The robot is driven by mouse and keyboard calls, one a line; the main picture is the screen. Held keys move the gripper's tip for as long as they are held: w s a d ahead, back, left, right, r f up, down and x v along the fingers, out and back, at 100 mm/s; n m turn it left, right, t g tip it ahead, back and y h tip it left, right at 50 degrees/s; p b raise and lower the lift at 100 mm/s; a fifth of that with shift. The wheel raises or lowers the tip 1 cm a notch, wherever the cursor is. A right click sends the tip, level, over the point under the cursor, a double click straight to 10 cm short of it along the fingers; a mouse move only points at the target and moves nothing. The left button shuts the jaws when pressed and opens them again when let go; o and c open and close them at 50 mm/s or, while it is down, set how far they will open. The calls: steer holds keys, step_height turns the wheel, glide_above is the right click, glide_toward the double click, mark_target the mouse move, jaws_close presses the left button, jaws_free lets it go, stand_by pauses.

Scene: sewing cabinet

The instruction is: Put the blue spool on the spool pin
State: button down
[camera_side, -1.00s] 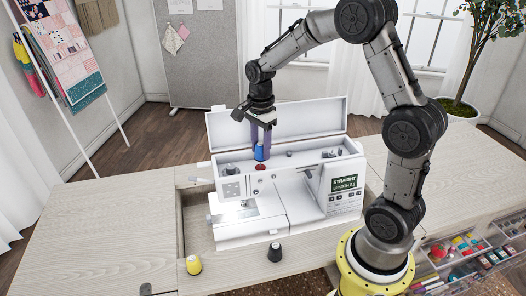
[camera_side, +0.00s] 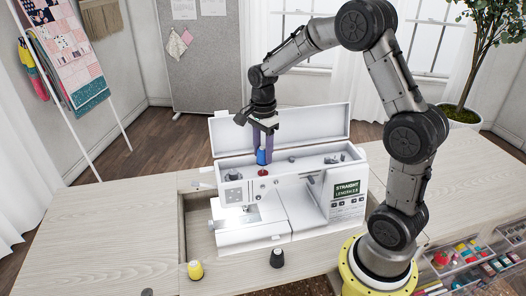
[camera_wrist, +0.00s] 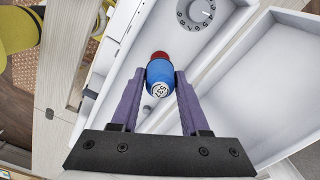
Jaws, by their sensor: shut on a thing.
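My gripper (camera_side: 263,138), with purple fingers, is shut on the blue spool (camera_side: 262,157). The spool hangs upright above the open top of the white sewing machine (camera_side: 308,205). A small red disc (camera_side: 263,172) shows just below the spool, and I cannot tell whether they touch. In the wrist view the blue spool (camera_wrist: 160,80) sits between both fingers, its marked end facing the camera. The red disc (camera_wrist: 160,56) shows past its far end. The spool pin itself is hidden or too small to make out.
The machine's raised lid (camera_side: 285,128) stands behind my gripper. A yellow spool (camera_side: 196,270) and a black spool (camera_side: 277,259) stand in front of the machine. The wooden table (camera_side: 95,235) is clear at the left. Drawers of sewing supplies (camera_side: 470,262) are at the right.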

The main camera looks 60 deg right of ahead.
steer(key=shift+f, duration=0.8)
stand_by(0.6)
steer(key=shift+f, duration=0.35)
steer(key=shift+f, duration=0.1)
steer(key=shift+c, duration=1.6)
jaws_free()
step_height(320, 180, up, 14)
